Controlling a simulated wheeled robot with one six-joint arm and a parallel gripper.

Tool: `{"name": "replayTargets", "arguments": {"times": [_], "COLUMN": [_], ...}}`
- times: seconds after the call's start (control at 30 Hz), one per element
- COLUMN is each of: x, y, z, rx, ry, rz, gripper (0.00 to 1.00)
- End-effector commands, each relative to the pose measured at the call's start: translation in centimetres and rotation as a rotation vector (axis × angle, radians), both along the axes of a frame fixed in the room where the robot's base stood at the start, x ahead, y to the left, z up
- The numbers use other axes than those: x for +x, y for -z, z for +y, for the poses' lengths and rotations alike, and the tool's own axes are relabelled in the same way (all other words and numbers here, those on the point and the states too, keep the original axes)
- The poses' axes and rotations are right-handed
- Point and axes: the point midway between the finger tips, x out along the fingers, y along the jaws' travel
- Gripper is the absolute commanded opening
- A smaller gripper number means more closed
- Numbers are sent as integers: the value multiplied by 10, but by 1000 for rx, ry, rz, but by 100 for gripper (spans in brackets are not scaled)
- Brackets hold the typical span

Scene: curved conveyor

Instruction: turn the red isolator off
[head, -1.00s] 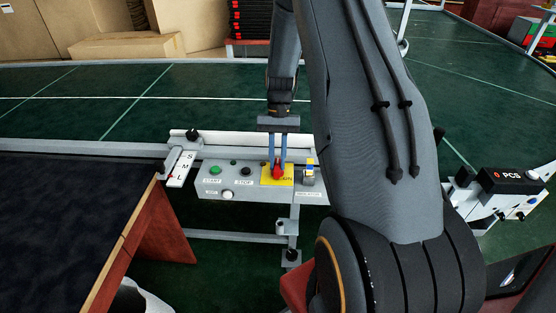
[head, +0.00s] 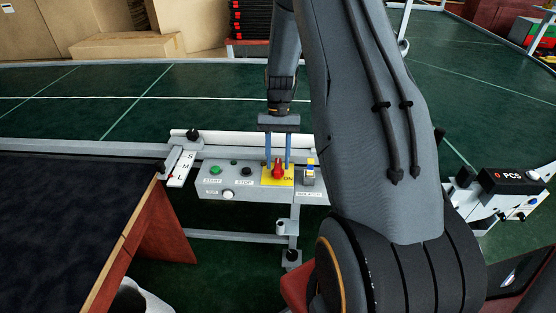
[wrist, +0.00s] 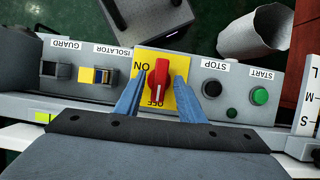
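The red isolator is a rotary knob (head: 278,171) on a yellow plate (wrist: 180,62) on the grey control panel (head: 212,188). In the wrist view the red knob (wrist: 158,80) lies nearly straight up and down, with its lower end at the OFF marking. The ON marking is to its upper left, clear of the knob. My gripper (head: 278,165) is open and points down at the knob. In the wrist view its blue fingers (wrist: 171,98) are on either side of the knob, with a visible gap on both sides.
A green START button (wrist: 260,96) and black STOP button (wrist: 211,88) are beside the knob. A yellow-and-black switch (wrist: 98,76) labelled ISOLATOR and a black GUARD switch (wrist: 54,70) are on its other side. The green conveyor (head: 180,95) runs behind the panel.

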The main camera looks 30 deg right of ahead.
Motion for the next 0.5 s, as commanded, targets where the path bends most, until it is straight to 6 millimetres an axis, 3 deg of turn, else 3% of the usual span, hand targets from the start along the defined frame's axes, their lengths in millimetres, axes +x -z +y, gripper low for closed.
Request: {"name": "replayTargets", "arguments": {"times": [0.5], "x": [24], "y": [-64], "z": [-15], "rx": [-2], "ry": [0], "rz": [-3], "gripper": [36]}}
